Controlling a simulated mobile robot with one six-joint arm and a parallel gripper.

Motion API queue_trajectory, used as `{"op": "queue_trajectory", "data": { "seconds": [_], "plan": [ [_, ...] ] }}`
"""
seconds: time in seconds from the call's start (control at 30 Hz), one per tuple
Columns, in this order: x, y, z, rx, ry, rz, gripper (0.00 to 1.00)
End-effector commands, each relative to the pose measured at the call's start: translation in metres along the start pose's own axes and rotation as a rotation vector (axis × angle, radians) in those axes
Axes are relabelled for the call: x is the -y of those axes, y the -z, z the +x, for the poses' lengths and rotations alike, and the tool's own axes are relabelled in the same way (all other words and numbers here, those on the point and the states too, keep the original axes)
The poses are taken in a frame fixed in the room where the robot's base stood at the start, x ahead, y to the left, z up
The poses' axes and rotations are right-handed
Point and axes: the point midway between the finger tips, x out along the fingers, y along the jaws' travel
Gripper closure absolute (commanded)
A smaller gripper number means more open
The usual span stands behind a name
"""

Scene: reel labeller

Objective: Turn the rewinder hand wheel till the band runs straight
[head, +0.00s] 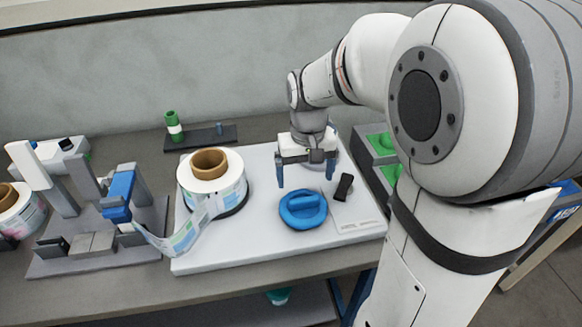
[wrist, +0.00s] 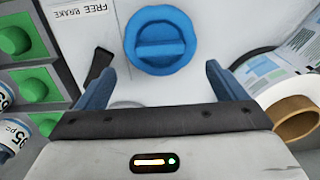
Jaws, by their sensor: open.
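The blue hand wheel (head: 303,209) lies on the white base plate of the rewinder, with a raised bar across its top. In the wrist view the hand wheel (wrist: 160,42) is just beyond the fingertips, its bar running left to right. My gripper (head: 305,180) is open and empty, pointing down above the plate behind the wheel; its blue fingers (wrist: 160,68) are apart from the wheel. The band (head: 187,236) runs from the label reel (head: 211,182) down to the left toward the labeller (head: 120,198). It looks slack and bent near the plate's edge.
A black brake lever (head: 344,187) stands right of the wheel, beside "FREE" and "BRAKE" lettering (wrist: 82,10). A grey tray with green pockets (head: 378,143) is at the right. A green and white post (head: 173,126) stands behind. The plate's front (head: 250,252) is bare.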

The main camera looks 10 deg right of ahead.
Motion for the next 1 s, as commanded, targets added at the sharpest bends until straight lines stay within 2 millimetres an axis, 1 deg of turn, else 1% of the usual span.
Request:
{"op": "queue_trajectory", "data": {
  "seconds": [0.03, 0.13, 0.27, 0.5, 0.6, 0.73, 0.97, 1.0],
  "plan": [
    [0.0, 0.004, 0.007, 0.008, 0.0, 0.001, 0.09],
    [0.0, 0.006, 0.015, 0.014, 0.0, 0.001, 0.09],
    [0.0, 0.005, 0.032, 0.016, 0.0, 0.001, 0.09],
    [-0.001, 0.005, 0.069, 0.016, 0.0, 0.002, 0.09],
    [-0.001, 0.005, 0.079, 0.014, 0.0, 0.002, 0.09],
    [-0.001, 0.005, 0.084, 0.011, 0.0, 0.002, 0.09],
    [-0.001, 0.005, 0.085, 0.011, 0.0, 0.003, 0.09],
    [-0.001, 0.005, 0.085, 0.011, 0.0, 0.003, 0.12]
  ]
}}
